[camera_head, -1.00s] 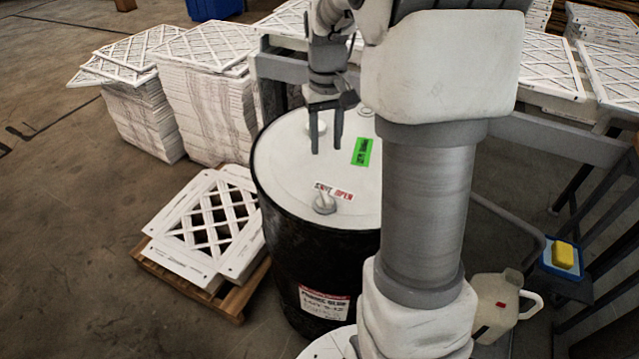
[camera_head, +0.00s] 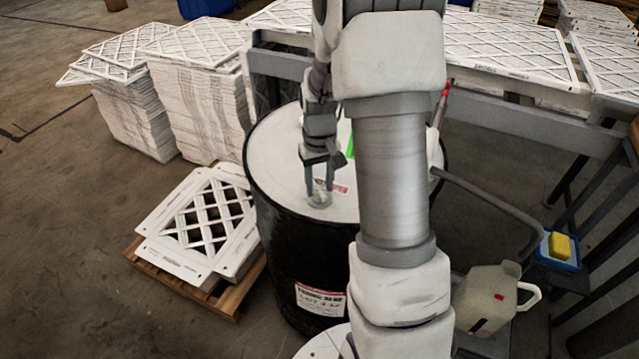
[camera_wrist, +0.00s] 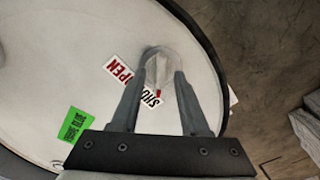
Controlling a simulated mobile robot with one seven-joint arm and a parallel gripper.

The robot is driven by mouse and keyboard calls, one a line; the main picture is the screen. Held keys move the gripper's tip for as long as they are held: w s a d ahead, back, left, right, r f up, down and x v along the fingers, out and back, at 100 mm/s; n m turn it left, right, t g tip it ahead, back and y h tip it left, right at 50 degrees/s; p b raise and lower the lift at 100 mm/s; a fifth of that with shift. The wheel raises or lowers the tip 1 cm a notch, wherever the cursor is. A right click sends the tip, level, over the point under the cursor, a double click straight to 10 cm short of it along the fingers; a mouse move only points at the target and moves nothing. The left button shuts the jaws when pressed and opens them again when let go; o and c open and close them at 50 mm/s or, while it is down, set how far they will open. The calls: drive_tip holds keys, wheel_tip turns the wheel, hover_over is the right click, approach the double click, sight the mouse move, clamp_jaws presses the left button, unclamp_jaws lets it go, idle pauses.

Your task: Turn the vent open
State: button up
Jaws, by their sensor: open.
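The vent (camera_head: 319,197) is a small pale knob on the white top of a black drum (camera_head: 262,190), near its front edge. In the wrist view the vent (camera_wrist: 160,66) has a tapered cap with a small red mark at its lower end. A label (camera_wrist: 133,82) beside it reads OPEN in red and a partly covered black word starting SHU. My gripper (camera_head: 319,186) points down at the vent. In the wrist view its open fingers (camera_wrist: 160,78) stand on either side of the vent's lower part; whether they touch it I cannot tell.
A green label (camera_wrist: 75,125) lies on the drum top. White lattice filters (camera_head: 205,215) lie on a pallet left of the drum, with filter stacks (camera_head: 200,110) behind. A jug (camera_head: 490,295) stands at right. My arm hides part of the drum.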

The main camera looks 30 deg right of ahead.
clamp_jaws()
idle(0.5)
drive_tip(key=m, duration=0.4)
drive_tip(key=shift+m+p, duration=0.3)
drive_tip(key=shift+m, duration=0.1)
drive_tip(key=m+p, duration=0.1)
drive_tip(key=m, duration=0.3)
drive_tip(key=shift+r+m, duration=0.1)
drive_tip(key=shift+m, duration=0.2)
drive_tip(key=m+p, duration=0.2)
drive_tip(key=m, duration=0.2)
drive_tip(key=shift+m+p, duration=0.95)
drive_tip(key=shift+m, duration=1.35)
